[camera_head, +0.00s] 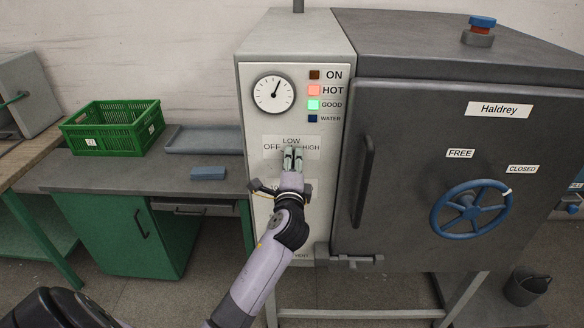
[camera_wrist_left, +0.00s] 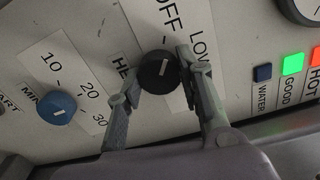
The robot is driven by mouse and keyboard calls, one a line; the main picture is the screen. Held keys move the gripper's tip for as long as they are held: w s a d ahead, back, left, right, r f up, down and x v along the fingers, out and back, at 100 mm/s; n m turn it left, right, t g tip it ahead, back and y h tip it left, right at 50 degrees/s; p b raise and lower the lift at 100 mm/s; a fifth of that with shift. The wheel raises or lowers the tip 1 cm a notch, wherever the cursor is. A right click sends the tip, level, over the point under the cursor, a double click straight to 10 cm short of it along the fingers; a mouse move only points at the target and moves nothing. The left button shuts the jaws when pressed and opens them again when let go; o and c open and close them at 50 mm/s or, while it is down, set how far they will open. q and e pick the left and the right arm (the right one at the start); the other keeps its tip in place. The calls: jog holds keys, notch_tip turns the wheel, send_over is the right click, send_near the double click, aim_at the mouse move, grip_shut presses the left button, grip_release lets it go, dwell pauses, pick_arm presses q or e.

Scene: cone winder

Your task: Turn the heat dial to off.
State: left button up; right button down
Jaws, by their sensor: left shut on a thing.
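The black heat dial (camera_wrist_left: 160,72) sits on the machine's front panel, with OFF above it and LOW to its right in the left wrist view. The short white mark on it runs nearly straight up, roughly toward OFF. My left gripper (camera_wrist_left: 158,80) is shut on the dial, one finger on each side. In the head view, my left gripper (camera_head: 292,155) covers the dial, between the OFF and HIGH labels and under LOW. My right gripper is not in view.
A blue timer dial (camera_wrist_left: 57,108) is beside the heat dial. A gauge (camera_head: 273,93) and lamps are above; HOT (camera_head: 313,90) and GOOD (camera_head: 313,104) are lit. The door handle (camera_head: 362,183) stands out to the right. A green crate (camera_head: 112,130) is on the left bench.

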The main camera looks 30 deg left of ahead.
pick_arm(q)
jog(key=shift+f+n, duration=0.1)
jog(key=shift+n, duration=0.8)
jog(key=o, duration=1.2)
jog(key=shift+c, duration=0.2)
jog(key=shift+s+d, duration=0.1)
jog(key=v, duration=1.1)
jog(key=shift+s+d, duration=0.25)
jog(key=shift+s, duration=0.1)
